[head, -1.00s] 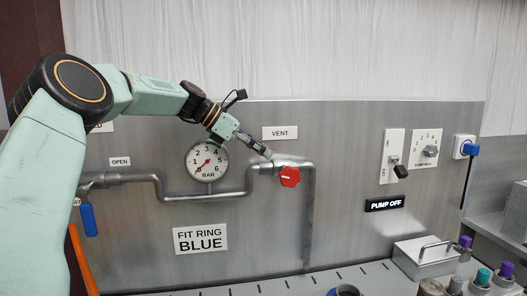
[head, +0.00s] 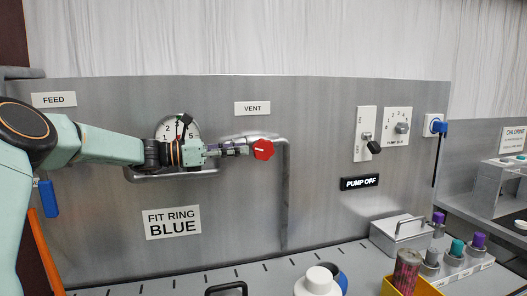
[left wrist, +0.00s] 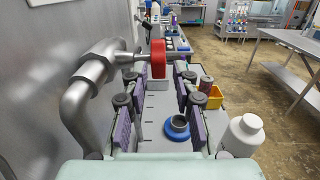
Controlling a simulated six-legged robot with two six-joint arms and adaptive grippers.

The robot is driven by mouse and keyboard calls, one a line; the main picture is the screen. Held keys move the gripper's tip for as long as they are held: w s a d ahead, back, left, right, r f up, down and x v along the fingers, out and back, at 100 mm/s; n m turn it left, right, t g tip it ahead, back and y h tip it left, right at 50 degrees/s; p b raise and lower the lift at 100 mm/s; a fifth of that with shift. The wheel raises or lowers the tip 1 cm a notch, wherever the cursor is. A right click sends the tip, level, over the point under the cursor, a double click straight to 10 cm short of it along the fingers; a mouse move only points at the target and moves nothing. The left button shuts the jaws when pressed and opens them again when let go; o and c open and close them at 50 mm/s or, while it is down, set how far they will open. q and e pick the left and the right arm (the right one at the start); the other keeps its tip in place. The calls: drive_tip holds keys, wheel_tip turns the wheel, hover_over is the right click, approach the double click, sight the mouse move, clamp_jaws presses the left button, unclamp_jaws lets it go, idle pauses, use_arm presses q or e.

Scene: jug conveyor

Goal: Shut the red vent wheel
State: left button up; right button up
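The red vent wheel (head: 263,149) sits on the end of a grey pipe on the steel panel, under the VENT label (head: 252,108). It has a white mark on its face. My left gripper (head: 243,150) points right, level with the wheel and just left of it. In the left wrist view the wheel (left wrist: 158,58) shows edge-on between the spread fingertips of my left gripper (left wrist: 158,76). The fingers are open, and I see no clear contact with the wheel. My right gripper is not in view.
The grey pipe (left wrist: 92,80) runs close beside the left fingers. My arm partly covers the gauge (head: 178,127). A white jug (left wrist: 241,136) and a blue ring (left wrist: 177,127) stand below on the bench. A yellow bin (head: 412,290) is at the lower right.

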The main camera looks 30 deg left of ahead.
sight(263, 147)
use_arm(q)
drive_tip(key=shift+w+d, duration=0.25)
drive_tip(key=shift+d, duration=0.15)
drive_tip(key=x, duration=0.6)
drive_tip(key=shift+w+a+f, duration=0.2)
drive_tip(key=shift+w+a, duration=0.1)
drive_tip(key=shift+d, duration=0.25)
drive_tip(key=shift+d+r+p, duration=0.2)
drive_tip(key=shift+p, duration=0.1)
drive_tip(key=shift+a, duration=0.2)
drive_tip(key=shift+w+f, duration=0.1)
drive_tip(key=shift+f, duration=0.05)
drive_tip(key=shift+c, duration=0.8)
clamp_jaws()
